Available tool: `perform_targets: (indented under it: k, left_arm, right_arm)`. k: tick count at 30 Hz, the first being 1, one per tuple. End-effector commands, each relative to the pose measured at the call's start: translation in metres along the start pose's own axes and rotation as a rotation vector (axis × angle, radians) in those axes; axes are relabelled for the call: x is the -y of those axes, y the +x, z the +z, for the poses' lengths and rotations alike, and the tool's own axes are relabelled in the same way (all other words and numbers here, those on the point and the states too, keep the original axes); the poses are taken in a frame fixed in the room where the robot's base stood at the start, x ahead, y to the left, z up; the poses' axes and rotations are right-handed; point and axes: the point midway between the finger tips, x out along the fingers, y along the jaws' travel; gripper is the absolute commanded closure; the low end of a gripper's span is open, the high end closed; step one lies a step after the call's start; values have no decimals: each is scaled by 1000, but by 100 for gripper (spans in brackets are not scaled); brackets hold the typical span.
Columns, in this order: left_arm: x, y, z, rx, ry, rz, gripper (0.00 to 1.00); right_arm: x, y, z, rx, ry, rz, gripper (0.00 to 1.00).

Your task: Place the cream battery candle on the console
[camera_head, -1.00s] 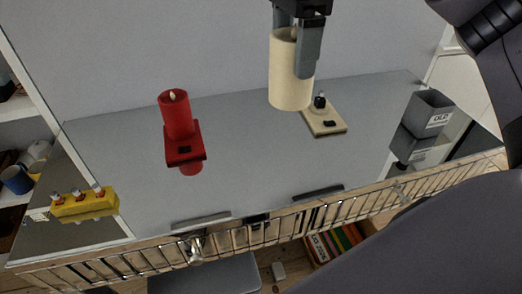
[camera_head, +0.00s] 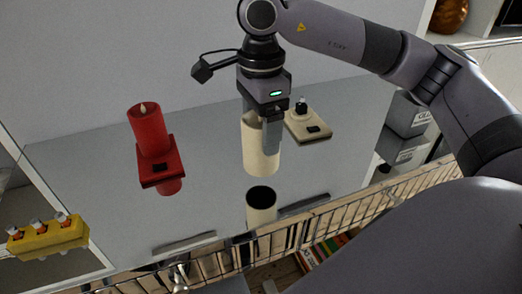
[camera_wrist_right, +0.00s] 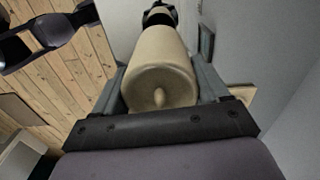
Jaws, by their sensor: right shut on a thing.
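The cream battery candle (camera_head: 261,150) is upright in my right gripper (camera_head: 272,135), which is shut on it. The candle hangs a little above the glossy grey console top (camera_head: 90,180); its reflection with a dark underside shows below it, apart from it. In the right wrist view the candle (camera_wrist_right: 160,75) lies between the two fingers, wick end toward the camera. My left gripper is not in view.
A red candle (camera_head: 147,130) stands on a red base (camera_head: 161,165) to the left. A cream base (camera_head: 310,130) is behind right of the held candle. A yellow holder (camera_head: 48,238) sits far left, a grey box (camera_head: 405,115) at right. A wire rack (camera_head: 330,213) runs along the front.

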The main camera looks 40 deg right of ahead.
Motion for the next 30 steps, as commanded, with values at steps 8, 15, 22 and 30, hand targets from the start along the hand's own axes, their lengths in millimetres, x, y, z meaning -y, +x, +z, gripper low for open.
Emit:
perform_targets:
  k: [8, 15, 22, 30]
  left_arm:
    - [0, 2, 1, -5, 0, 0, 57]
    - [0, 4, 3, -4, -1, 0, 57]
    - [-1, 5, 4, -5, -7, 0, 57]
    - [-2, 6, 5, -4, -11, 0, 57]
  right_arm:
    - [0, 26, 0, 0, -1, 1, 62]
    - [0, 49, 0, 1, -1, -1, 62]
    - [0, 50, 0, 1, -1, -1, 62]
    - [0, 52, 0, 1, -1, 0, 0]
